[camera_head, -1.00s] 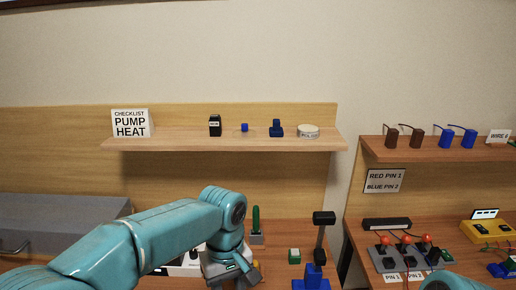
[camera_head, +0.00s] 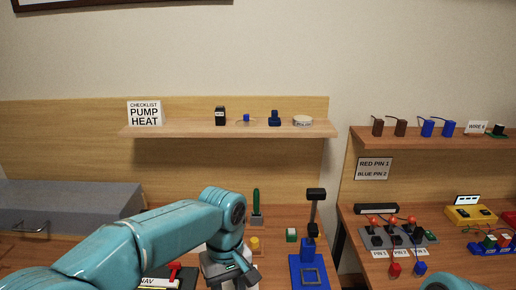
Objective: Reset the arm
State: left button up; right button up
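My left arm (camera_head: 150,235) reaches in from the left, over the left desk. My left gripper (camera_head: 232,280) points down at the lower middle, near a panel with a red lever and a NAV label (camera_head: 166,280). Its fingertips are at the frame's bottom edge, and its opening cannot be made out. Of my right arm only a teal, rounded part (camera_head: 455,283) shows at the bottom right. My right gripper is outside the view.
A blue stand with a black-topped lever (camera_head: 310,262) and a green-and-white button (camera_head: 291,235) stand right of my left gripper. A shelf (camera_head: 225,131) holds small items. The right desk carries a grey switch panel (camera_head: 410,237) and a yellow box (camera_head: 470,215).

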pick_arm(q)
jog(key=s+a+f+m+h, duration=0.1)
jog(key=s+f+h, duration=0.15)
jog(key=f, duration=0.85)
jog(key=s+a+f+m+h, duration=0.1)
jog(key=s+f, duration=0.2)
jog(key=f, duration=0.8)
jog(key=s+a+f+m+t, duration=0.1)
jog(key=s+a+f, duration=0.2)
jog(key=s+f, duration=0.6)
jog(key=s, duration=0.4)
jog(key=shift+s+a+f+t, duration=0.15)
jog(key=shift+a+t, duration=0.15)
jog(key=shift+t, duration=0.1)
